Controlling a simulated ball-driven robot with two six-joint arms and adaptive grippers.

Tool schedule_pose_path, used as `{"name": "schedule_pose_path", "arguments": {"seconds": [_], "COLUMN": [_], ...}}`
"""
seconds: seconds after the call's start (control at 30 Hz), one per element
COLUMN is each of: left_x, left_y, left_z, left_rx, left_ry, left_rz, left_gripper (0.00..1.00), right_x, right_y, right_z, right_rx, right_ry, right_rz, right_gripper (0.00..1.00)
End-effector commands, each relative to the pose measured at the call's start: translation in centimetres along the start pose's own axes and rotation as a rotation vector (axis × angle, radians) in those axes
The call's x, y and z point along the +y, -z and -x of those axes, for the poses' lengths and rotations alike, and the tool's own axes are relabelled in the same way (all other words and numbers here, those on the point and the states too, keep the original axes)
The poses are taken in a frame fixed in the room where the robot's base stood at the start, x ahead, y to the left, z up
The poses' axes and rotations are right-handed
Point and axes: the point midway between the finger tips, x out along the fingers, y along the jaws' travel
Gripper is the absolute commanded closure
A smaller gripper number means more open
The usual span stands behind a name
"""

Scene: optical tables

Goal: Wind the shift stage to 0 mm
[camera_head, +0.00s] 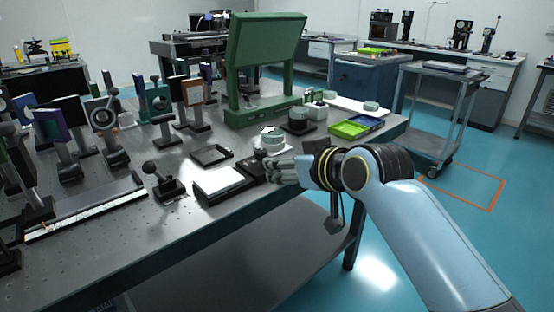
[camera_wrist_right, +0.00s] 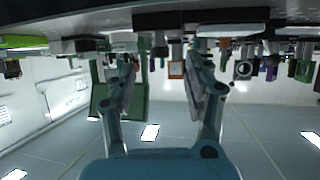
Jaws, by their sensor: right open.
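My right gripper (camera_head: 278,170) reaches in from the right, low over the front edge of the optical table (camera_head: 150,236). In the upside-down right wrist view its two fingers (camera_wrist_right: 160,68) are spread apart with nothing between them. Just left of the fingertips is a dark block (camera_head: 252,166) beside a white-topped black plate (camera_head: 217,181). This may be the shift stage, but I cannot tell for sure. Any knob and scale reading are too small or hidden by the fingers. Whether the fingers touch the block is unclear. My left gripper is out of view.
A black post with a ball top (camera_head: 168,184) and a long rail with a pale scale (camera_head: 86,207) lie further left. A dark square frame (camera_head: 211,155), a round pale piece (camera_head: 271,140) and a green panel (camera_head: 262,55) are behind. Several mounted optics crowd the left.

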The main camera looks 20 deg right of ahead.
Motion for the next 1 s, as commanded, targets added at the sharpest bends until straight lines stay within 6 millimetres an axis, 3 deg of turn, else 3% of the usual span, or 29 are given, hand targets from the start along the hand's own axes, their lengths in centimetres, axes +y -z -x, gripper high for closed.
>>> {"name": "schedule_pose_path", "arguments": {"seconds": [0.03,0.1,0.27,0.63,0.8,1.0], "left_x": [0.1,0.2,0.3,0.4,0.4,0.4], "left_y": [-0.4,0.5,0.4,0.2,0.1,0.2], "left_z": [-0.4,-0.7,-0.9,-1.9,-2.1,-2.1], "left_rx": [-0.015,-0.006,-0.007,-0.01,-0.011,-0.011], "left_ry": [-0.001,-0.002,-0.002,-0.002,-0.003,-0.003], "left_rz": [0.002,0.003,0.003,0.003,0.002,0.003], "left_gripper": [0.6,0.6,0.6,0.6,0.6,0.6], "right_x": [-0.1,-0.1,-0.1,-0.1,-0.1,-0.1], "right_y": [1.5,2.4,2.5,2.7,2.8,2.9], "right_z": [0.0,-0.5,-2.6,-9.5,-10.8,-11.0], "right_rx": [0.031,0.047,0.048,0.046,0.046,0.046], "right_ry": [0.0,0.0,0.0,0.0,-0.001,-0.001], "right_rz": [0.0,-0.001,-0.001,-0.001,-0.001,0.0], "right_gripper": [0.49,0.49,0.49,0.49,0.49,0.49]}}
